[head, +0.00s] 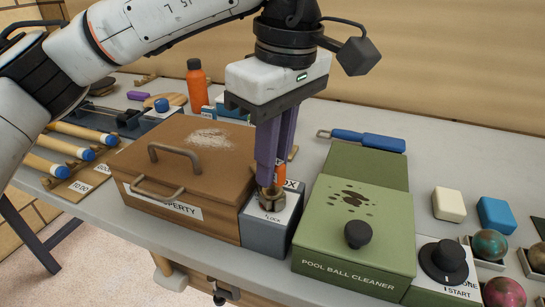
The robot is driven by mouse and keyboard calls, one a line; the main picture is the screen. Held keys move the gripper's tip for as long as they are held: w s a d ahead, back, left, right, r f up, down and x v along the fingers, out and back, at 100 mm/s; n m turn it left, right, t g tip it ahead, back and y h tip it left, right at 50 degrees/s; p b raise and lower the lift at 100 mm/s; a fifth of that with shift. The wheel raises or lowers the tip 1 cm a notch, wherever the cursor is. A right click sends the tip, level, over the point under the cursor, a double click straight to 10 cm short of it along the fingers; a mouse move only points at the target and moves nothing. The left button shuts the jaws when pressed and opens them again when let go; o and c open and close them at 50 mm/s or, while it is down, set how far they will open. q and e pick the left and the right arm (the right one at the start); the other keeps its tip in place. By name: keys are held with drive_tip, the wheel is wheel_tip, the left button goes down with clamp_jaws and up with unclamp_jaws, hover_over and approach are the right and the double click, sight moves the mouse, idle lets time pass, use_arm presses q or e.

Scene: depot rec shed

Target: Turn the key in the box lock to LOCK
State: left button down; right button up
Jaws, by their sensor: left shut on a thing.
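The box lock is a grey block (268,236) with a white label on its top; "LOCK" and part of "BOX" can be read. It stands between the brown wooden box (190,165) and the green pool ball cleaner. My left gripper (270,185) comes down from above with its purple fingers shut on the key (267,200) at the block's top. Only a small brassy part of the key shows below the fingertips, so its turn angle cannot be told. The fingers hide part of the label. My right gripper is not in view.
The green pool ball cleaner (325,242) with a black knob (358,234) stands close on the right. The brown box's handles (173,160) rise on the left. An orange bottle (196,85) stands behind. Bare table shows at the back right.

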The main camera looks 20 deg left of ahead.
use_arm(q)
drive_tip(key=shift+n, duration=0.4)
drive_tip(key=n, duration=0.5)
drive_tip(key=shift+g+p, duration=0.3)
drive_tip(key=shift+g, duration=0.1)
drive_tip(key=c, duration=1.7)
unclamp_jaws()
drive_tip(key=shift+o, duration=0.2)
